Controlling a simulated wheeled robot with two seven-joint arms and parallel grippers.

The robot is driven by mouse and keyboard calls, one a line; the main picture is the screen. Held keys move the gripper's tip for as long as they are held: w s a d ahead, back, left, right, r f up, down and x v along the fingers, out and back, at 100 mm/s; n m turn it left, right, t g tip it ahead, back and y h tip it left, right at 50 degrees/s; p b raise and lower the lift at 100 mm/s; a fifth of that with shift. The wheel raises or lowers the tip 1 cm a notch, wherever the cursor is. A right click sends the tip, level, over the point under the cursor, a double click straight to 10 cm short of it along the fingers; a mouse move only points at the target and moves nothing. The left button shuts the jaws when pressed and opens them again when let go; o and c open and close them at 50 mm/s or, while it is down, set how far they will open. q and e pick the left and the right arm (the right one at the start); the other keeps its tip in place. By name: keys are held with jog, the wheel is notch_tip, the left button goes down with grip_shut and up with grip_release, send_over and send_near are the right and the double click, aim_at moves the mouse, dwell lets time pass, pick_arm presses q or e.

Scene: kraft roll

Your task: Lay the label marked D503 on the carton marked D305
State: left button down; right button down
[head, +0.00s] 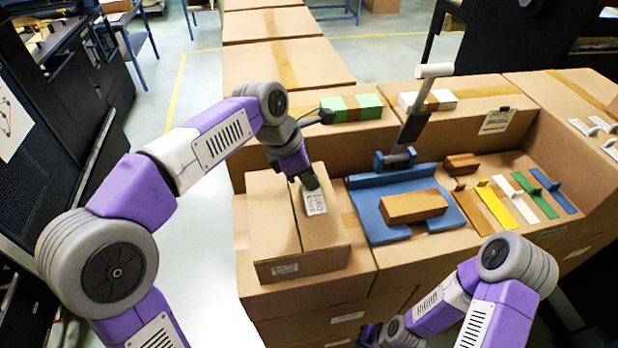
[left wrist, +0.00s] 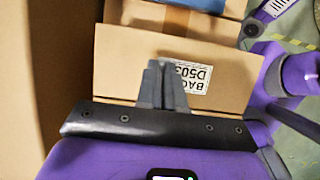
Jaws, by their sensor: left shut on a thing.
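My left gripper (head: 309,184) is shut on a white label (head: 315,203), just over the top of a brown carton (head: 272,222). In the left wrist view the gripper's dark fingers (left wrist: 165,86) hold the label (left wrist: 191,76), whose print reads D503 upside down. The label is over the carton's top face (left wrist: 125,62); I cannot tell if it touches. The carton's front has a small printed sticker (head: 285,269), too small to read. My right arm comes in at the lower right, and its gripper's jaws are out of the picture.
A blue tray (head: 365,207) with a brown block (head: 414,207) stands right of the carton. Several coloured strips lie farther right. Green (head: 351,107) and white (head: 428,100) packs lie behind. A grey post (head: 418,120) rises behind the tray.

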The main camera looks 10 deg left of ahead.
pick_arm(q)
jog(key=shift+f, duration=0.15)
jog(key=c, duration=1.3)
grip_release()
jog(key=p+v, duration=0.2)
jog(key=v, duration=1)
jog(key=shift+r+p, duration=0.2)
jog(key=shift+p, duration=0.1)
